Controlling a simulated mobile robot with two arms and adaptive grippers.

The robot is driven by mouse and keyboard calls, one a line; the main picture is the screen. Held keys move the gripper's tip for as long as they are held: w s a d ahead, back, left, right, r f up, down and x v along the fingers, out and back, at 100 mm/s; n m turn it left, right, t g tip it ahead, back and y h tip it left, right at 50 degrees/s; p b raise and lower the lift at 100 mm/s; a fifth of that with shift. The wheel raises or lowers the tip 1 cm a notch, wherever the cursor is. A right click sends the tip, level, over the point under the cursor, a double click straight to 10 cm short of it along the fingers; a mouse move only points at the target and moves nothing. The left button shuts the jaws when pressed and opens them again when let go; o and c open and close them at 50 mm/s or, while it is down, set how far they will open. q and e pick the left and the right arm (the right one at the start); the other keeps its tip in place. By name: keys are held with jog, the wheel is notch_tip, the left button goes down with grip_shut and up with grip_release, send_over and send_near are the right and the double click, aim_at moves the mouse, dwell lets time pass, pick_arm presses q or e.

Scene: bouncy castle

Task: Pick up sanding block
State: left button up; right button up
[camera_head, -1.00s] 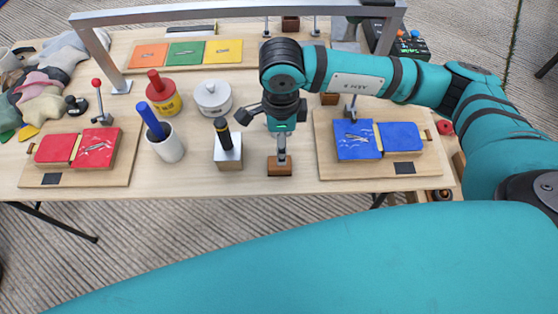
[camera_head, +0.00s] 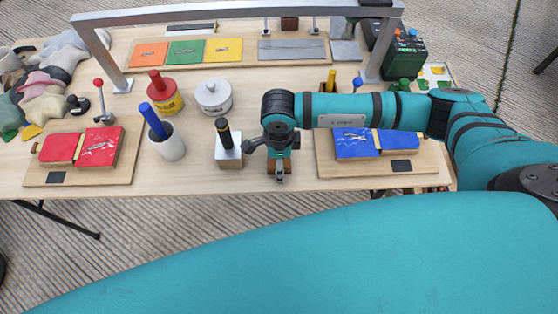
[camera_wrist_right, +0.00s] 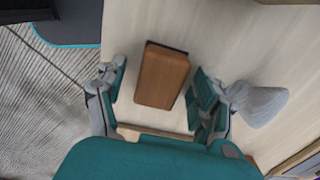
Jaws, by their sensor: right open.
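The sanding block, a brown wooden block with a dark face on one side, lies near the table's front edge. In the right wrist view the sanding block (camera_wrist_right: 162,76) is between the two spread fingers of my right gripper (camera_wrist_right: 160,92), with a gap visible on each side. In the head view the sanding block (camera_head: 271,167) is partly hidden behind my right gripper (camera_head: 280,172), which is over it. My right gripper is open and holds nothing. My left gripper is not in view.
A metal block with a black-and-yellow handle (camera_head: 228,148) stands just left of my gripper. A white cup with a blue-handled tool (camera_head: 168,148) is further left. A board with blue pads (camera_head: 405,165) lies to the right. A grey metal frame (camera_head: 240,13) spans the back.

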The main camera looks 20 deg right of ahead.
jog(key=shift+c, duration=0.4)
jog(key=c, duration=1.2)
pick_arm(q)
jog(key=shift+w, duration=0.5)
pick_arm(e)
jog(key=shift+r, duration=0.15)
jog(key=shift+r, duration=0.6)
notch_tip(320, 180, up, 2)
jog(key=shift+r+b, duration=0.1)
jog(key=shift+b, duration=0.5)
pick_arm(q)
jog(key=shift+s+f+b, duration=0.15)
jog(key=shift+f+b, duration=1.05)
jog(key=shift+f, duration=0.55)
pick_arm(e)
jog(key=s+d, duration=0.3)
jog(key=s, duration=0.4)
jog(key=s+d+r, duration=0.1)
jog(key=s+d, duration=0.1)
jog(key=s, duration=0.6)
jog(key=shift+d+r, duration=0.2)
jog(key=shift+d, duration=0.2)
